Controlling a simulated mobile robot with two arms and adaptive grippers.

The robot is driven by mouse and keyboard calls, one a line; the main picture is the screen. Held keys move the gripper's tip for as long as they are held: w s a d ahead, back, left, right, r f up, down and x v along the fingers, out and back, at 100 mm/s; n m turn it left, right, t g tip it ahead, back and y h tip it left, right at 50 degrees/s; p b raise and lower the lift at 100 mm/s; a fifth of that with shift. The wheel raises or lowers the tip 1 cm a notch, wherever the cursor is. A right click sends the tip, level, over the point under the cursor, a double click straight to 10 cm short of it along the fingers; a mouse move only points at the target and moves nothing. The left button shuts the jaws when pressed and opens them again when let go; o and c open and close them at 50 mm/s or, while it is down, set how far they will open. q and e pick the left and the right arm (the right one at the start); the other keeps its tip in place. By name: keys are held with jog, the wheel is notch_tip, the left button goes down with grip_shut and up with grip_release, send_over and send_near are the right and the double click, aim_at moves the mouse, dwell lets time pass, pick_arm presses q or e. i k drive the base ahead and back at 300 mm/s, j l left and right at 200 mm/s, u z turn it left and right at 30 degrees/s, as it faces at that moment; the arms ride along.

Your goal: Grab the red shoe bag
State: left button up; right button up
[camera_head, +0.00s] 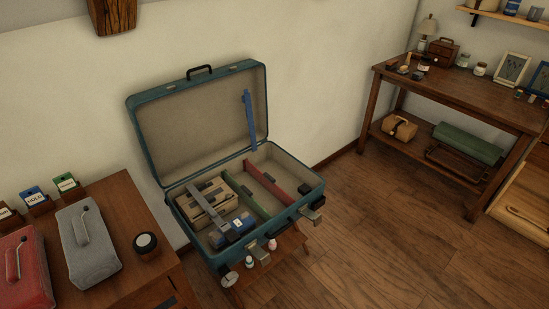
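The red shoe bag (30,285) lies on the wooden dresser (128,206) at the lower left, partly cut off by the picture's left edge. A looped strap or handle shows on its top. A grey shoe bag (88,255) of similar shape lies just to its right, with a narrow gap between them. Neither of my grippers is in view.
Small label cards (34,197) stand behind the bags. A round dark object with a white top (146,243) sits right of the grey bag. An open teal suitcase (198,102) holding several items stands centre.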

aim_at(25, 280)
jog(key=k+u, duration=0.1)
jog(key=u, duration=1.9)
